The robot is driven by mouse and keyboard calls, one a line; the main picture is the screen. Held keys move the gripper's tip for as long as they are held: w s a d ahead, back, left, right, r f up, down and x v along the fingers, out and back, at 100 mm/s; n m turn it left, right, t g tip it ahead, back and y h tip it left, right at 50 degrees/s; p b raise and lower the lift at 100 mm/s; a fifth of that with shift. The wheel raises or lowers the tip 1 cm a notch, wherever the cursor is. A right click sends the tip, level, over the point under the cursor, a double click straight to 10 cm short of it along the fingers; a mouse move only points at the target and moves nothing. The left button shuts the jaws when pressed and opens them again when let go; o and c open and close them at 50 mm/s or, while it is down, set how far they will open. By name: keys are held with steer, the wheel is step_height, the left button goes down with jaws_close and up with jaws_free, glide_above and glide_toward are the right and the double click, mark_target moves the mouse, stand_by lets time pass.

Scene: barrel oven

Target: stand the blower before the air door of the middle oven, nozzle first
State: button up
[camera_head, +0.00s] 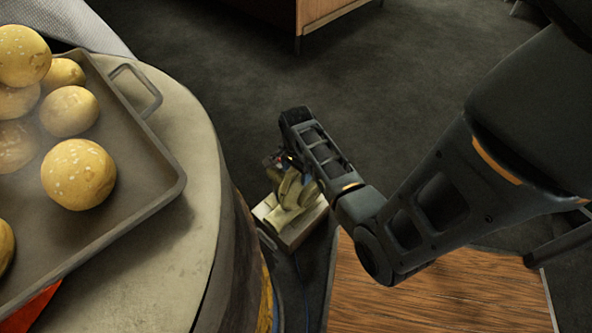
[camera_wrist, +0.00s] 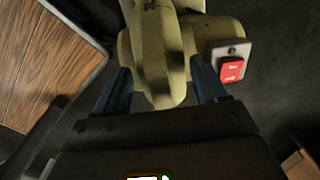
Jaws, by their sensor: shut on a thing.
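The blower (camera_wrist: 155,45) is a dull yellow-beige body with a red switch (camera_wrist: 232,68) on a pale plate, seen close in the wrist view. My gripper (camera_wrist: 162,84) is shut on it, with one dark blue finger on each side. In the head view the blower (camera_head: 291,190) hangs below my gripper (camera_head: 285,163), beside the barrel oven (camera_head: 218,240). The oven's round pale top fills the left. Its air door is not visible, and I cannot tell which oven this is. The direction of the nozzle is unclear.
A dark tray (camera_head: 160,197) with several seeded buns (camera_head: 78,174) lies on the oven top. A pale block (camera_head: 302,229) shows beneath the blower; I cannot tell whether they touch. A wooden surface (camera_head: 450,295) is at lower right. Dark floor (camera_head: 240,70) is clear behind.

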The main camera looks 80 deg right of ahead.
steer(key=shift+w+d+f, duration=0.2)
stand_by(0.4)
steer(key=o, duration=1.6)
steer(key=shift+c, duration=0.2)
steer(key=o, duration=0.3)
steer(key=shift+s+a+f, duration=0.1)
steer(key=shift+s+a+f+b, duration=0.2)
steer(key=shift+a+f+b, duration=0.05)
steer(key=shift+f+b, duration=0.1)
step_height(320, 180, up, 8)
steer(key=p, duration=0.3)
steer(key=shift+w+d+r, duration=0.1)
steer(key=shift+d+r, duration=0.05)
steer(key=shift+r, duration=0.05)
